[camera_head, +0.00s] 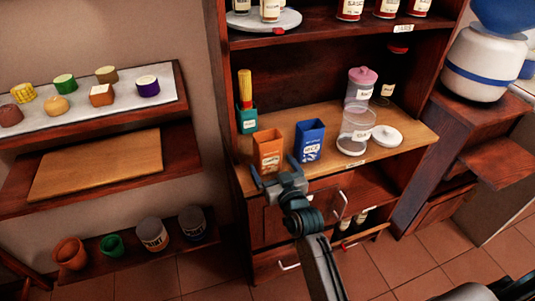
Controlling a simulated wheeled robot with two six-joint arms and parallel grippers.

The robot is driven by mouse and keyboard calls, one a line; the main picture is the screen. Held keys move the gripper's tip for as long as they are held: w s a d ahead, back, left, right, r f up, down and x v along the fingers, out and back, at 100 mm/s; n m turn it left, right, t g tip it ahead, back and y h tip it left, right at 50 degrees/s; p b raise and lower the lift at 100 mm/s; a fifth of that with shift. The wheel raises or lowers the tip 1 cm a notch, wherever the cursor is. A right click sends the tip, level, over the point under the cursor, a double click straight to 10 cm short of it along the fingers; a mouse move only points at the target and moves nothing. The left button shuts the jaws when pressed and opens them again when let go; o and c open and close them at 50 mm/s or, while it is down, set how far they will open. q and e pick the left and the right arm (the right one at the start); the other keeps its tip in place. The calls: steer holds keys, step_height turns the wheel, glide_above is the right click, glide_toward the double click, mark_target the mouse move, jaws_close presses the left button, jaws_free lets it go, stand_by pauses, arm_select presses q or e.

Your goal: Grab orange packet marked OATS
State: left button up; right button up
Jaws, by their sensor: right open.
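The orange packet (268,149) stands upright on the wooden shelf at its left part, with a pale label low on its front that is too small to read surely. My right gripper (273,167) is open just in front of the packet, one finger low on each side of it. The lower edge of the packet is close to the gripper; I cannot tell whether they touch. Nothing is held in the gripper. My left gripper is not in view.
A blue packet (310,140) marked RICE stands close to the right. A green box (246,119) with a yellow item is behind left. Clear jars (355,131) and a white lid (387,136) are farther right. An upper shelf (320,32) hangs above.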

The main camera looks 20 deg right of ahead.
steer(key=shift+w, duration=0.9)
steer(key=w, duration=0.1)
steer(key=w+p, duration=0.1)
steer(key=w, duration=0.2)
steer(key=shift+w+a+r+p, duration=0.1)
steer(key=shift+w+r+p, duration=0.15)
steer(key=shift+p, duration=0.1)
steer(key=shift+w+f, duration=0.1)
steer(key=shift+w, duration=0.25)
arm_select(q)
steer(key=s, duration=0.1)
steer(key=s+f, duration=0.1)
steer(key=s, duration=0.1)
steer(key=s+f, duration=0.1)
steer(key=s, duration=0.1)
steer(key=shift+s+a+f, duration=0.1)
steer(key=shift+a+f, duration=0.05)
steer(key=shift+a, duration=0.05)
arm_select(e)
steer(key=c, duration=1.2)
steer(key=shift+r, duration=0.25)
